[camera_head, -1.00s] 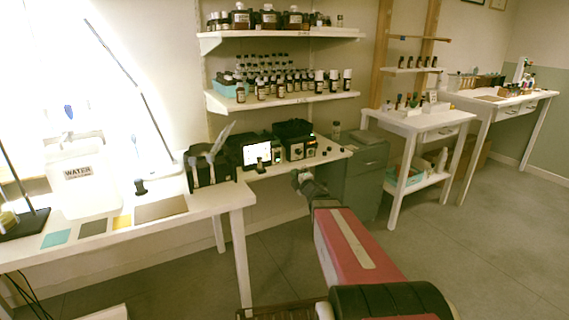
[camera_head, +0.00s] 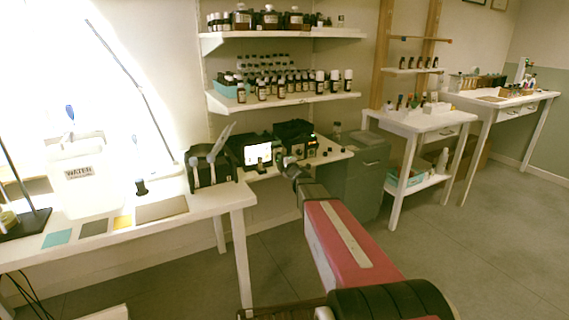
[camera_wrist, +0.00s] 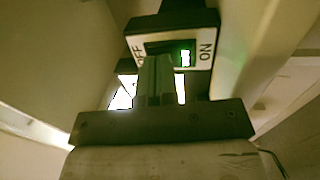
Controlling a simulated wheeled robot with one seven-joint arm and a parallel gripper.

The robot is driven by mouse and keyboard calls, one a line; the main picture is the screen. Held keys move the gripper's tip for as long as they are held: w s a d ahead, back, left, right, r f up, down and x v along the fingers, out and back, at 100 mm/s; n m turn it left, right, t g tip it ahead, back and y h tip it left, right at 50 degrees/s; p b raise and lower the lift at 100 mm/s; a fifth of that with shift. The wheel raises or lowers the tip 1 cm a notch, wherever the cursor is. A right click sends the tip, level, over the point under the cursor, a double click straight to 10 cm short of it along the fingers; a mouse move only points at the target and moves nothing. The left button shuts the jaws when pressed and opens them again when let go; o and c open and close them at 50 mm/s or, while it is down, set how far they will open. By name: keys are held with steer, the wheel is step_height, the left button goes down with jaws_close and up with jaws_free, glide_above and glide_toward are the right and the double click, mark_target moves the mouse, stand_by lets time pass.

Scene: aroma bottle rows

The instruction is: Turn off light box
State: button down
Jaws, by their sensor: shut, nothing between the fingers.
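In the wrist view a switch plate (camera_wrist: 205,40) marked OFF and ON has a dark rocker with a lit green mark at its ON side. My gripper (camera_wrist: 157,62) is shut and empty, its fingertips overlapping the switch at the OFF side. I cannot tell if they touch it. In the head view my gripper (camera_head: 290,163) is at the front of a black box (camera_head: 294,130) with a small green light. A brightly lit white panel (camera_head: 120,60) stands at the left; I cannot tell which thing is the light box.
A lit white screen (camera_head: 258,152) stands left of the black box. A white table (camera_head: 215,200) with a water container (camera_head: 90,185) is at the left. Shelves of bottles (camera_head: 285,102) hang above. A grey cabinet (camera_head: 365,180) stands right of my gripper. The floor at the right is clear.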

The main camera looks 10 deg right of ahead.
stand_by(0.3)
steer(key=shift+w+a+r, duration=0.1)
steer(key=shift+w+r, duration=0.05)
steer(key=shift+w, duration=0.15)
steer(key=shift+s, duration=0.45)
steer(key=s+d+r, duration=0.2)
steer(key=s+d, duration=0.2)
steer(key=s, duration=0.8)
steer(key=shift+s+d, duration=0.2)
steer(key=shift+s, duration=0.1)
